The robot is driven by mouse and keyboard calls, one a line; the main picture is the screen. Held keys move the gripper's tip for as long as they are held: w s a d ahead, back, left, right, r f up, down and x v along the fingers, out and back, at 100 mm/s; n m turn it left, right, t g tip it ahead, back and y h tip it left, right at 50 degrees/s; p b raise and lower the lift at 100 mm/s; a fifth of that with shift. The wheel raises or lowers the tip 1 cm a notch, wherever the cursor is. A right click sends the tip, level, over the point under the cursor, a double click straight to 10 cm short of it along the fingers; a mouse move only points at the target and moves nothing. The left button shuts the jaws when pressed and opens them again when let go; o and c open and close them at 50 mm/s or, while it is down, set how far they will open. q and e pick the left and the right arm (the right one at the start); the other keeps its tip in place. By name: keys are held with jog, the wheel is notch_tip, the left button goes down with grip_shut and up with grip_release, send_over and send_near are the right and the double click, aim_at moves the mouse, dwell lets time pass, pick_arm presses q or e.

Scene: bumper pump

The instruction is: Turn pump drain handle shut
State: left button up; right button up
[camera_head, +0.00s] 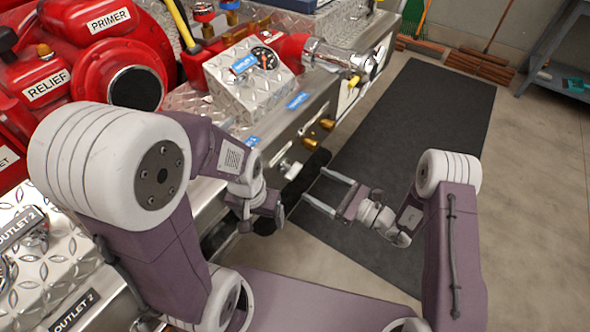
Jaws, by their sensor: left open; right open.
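The red pump (75,60) and its metal bumper panel (300,120) fill the left and middle of the head view. Two brass knobs (308,143) and a pale metal knob (290,169) stick out from the panel's side. I cannot tell which one is the drain handle. My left gripper (263,224) hangs low beside the panel, below and left of these knobs. Its fingers are partly hard to make out. My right gripper (317,187) is open and empty, its two fingers pointing left towards the panel, apart from the knobs.
A chrome outlet (338,57) and a gauge box (250,80) sit on top of the bumper. A dark mat (415,120) covers the floor to the right. The floor at right is clear.

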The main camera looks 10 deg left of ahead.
aim_at(294, 173)
jog(key=b+x, duration=0.2)
jog(key=x, duration=0.6)
jog(key=shift+a+f, duration=0.1)
jog(key=shift+a, duration=0.1)
jog(key=shift+w+a, duration=0.1)
jog(key=shift+a, duration=0.2)
pick_arm(q)
jog(key=f, duration=0.2)
jog(key=shift+s+f, duration=0.25)
jog(key=shift+f, duration=0.1)
